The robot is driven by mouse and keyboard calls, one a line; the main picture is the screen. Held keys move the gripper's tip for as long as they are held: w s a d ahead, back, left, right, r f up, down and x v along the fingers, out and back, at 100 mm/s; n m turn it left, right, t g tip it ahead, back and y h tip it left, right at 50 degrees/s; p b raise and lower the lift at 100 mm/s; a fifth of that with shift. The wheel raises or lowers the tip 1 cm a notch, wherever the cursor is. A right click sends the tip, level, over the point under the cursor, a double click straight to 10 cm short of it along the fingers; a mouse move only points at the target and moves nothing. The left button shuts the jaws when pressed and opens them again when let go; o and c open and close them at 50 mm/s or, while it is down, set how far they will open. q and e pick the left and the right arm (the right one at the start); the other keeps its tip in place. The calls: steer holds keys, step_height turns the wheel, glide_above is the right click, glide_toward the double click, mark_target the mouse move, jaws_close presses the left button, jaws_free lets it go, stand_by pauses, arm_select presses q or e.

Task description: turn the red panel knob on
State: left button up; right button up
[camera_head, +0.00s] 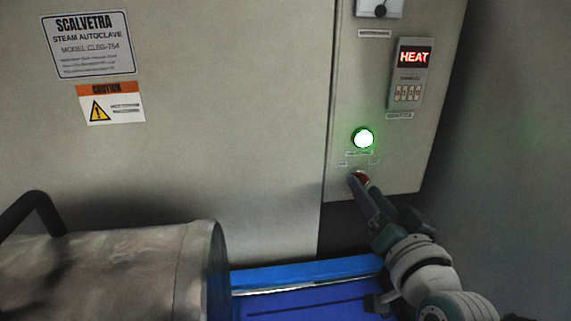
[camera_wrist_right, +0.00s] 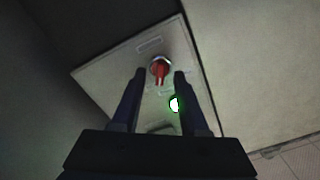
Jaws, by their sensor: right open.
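The red panel knob (camera_head: 361,178) is at the bottom of the control panel, partly hidden behind my right gripper in the head view. In the right wrist view, the red knob (camera_wrist_right: 160,70) shows between and just beyond the fingertips, with its red handle on a pale round base. My right gripper (camera_head: 358,183) is open, and its fingers (camera_wrist_right: 160,73) stand on either side of the knob in that view. I cannot tell whether they touch it. My left gripper is not in view.
A lit green lamp (camera_head: 364,138) is above the knob. A display reading HEAT (camera_head: 413,58) is higher on the panel (camera_head: 345,100). The autoclave front (camera_head: 230,120) fills the back.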

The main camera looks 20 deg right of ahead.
steer(key=p+v, duration=0.4)
steer(key=v, duration=0.5)
steer(key=shift+s, duration=0.2)
steer(key=shift+a, duration=0.1)
steer(key=s+a+r+n+g+y+p, duration=0.1)
steer(key=a+r+n+g+y+p, duration=0.15)
steer(key=r+p, duration=0.85)
steer(key=a+r+n+g+y+p, duration=0.1)
steer(key=a+r+n+g+p, duration=0.15)
steer(key=r+p, duration=0.9)
steer(key=s+a+r+n+g+y+p, duration=0.15)
steer(key=a+r+p, duration=0.25)
steer(key=r+p, duration=0.7)
steer(key=s+r+n+g+p, duration=0.15)
steer(key=s+r+p, duration=0.35)
steer(key=r+p, duration=0.55)
steer(key=s+d+r+n+g+p, duration=0.1)
steer(key=s+r+g+p, duration=0.25)
steer(key=r+p, duration=0.75)
steer(key=s+r+n+g+p, duration=0.2)
steer(key=s+r+p, duration=0.3)
steer(key=r+p, duration=0.55)
step_height(320, 180, up, 38)
steer(key=p, duration=3.4)
steer(key=shift+s+d+h+p, duration=0.2)
steer(key=shift+s+h+p, duration=0.1)
steer(key=shift+h+p, duration=0.1)
